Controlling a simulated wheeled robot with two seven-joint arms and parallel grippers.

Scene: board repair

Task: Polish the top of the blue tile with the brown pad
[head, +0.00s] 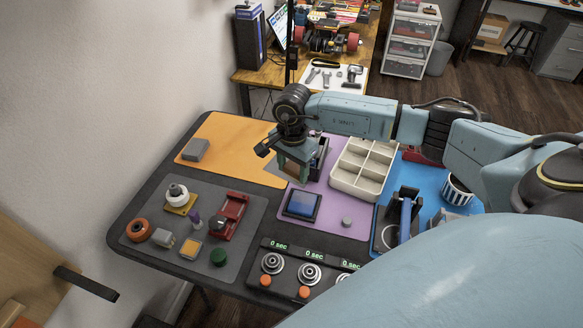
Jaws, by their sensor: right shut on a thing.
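The blue tile (302,204) lies flat in a dark frame on the purple mat, and its top is bare. My right gripper (293,167) reaches in from the right and points down, behind the tile. It is shut on the brown pad (292,170), which shows only partly between the fingers. The pad is apart from the tile. I cannot tell its exact height over the table. My left gripper does not show.
A cream divided tray (362,168) stands right of the gripper. A small grey disc (347,222) lies right of the tile. Timer knobs (310,273) line the front. A grey mat (250,258) with several parts is at left. A grey block (196,149) sits on the orange mat.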

